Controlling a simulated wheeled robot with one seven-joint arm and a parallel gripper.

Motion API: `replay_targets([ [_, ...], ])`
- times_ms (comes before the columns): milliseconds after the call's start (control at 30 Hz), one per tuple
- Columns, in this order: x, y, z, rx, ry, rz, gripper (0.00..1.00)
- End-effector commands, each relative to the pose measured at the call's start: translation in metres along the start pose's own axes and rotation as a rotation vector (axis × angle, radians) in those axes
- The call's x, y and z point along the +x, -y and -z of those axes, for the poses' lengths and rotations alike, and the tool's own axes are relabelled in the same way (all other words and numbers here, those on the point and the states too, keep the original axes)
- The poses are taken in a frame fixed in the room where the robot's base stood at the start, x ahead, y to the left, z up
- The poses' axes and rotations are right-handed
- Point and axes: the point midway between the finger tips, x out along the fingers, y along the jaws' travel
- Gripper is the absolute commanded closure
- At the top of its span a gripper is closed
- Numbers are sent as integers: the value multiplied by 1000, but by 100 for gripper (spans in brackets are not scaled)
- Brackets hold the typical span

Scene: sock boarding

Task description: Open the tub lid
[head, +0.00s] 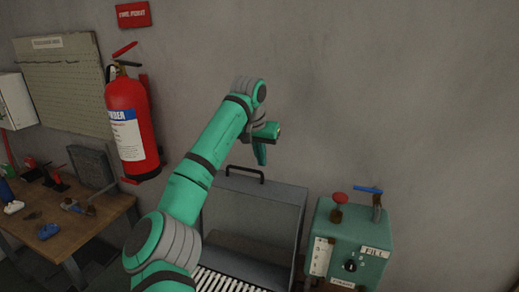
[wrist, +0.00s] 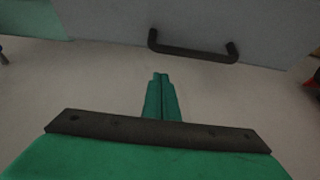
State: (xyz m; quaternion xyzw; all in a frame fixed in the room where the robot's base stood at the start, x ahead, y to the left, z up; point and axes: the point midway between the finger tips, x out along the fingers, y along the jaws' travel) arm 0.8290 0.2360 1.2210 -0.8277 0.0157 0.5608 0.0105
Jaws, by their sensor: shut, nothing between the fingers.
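The tub (head: 297,235) is a grey metal box at the bottom middle of the head view. Its grey lid panel (head: 268,203) has a dark bar handle (head: 246,172) at its far upper edge. The handle also shows in the wrist view (wrist: 195,53), against the grey panel (wrist: 250,22). My green gripper (head: 261,160) is shut and empty. It points down close to the handle in the head view. In the wrist view my fingertips (wrist: 161,76) lie below the handle's left half, apart from it. Part of the tub is hidden behind my arm.
A green control box (head: 325,262) with a red knob (head: 339,198) and a blue lever (head: 368,190) stands right of the tub. A red fire extinguisher (head: 127,125) hangs on the wall at left, above a cluttered wooden bench (head: 58,240). White slats (head: 215,281) lie in front.

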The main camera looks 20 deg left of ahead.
Motion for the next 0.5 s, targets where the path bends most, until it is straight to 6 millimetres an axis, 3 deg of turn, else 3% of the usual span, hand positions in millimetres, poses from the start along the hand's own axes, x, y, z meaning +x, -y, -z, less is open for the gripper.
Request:
replay_targets([
  [200, -9, 2, -21, -2, -1, 2, 100],
  [500, -13, 2, -31, -3, -1, 1, 100],
])
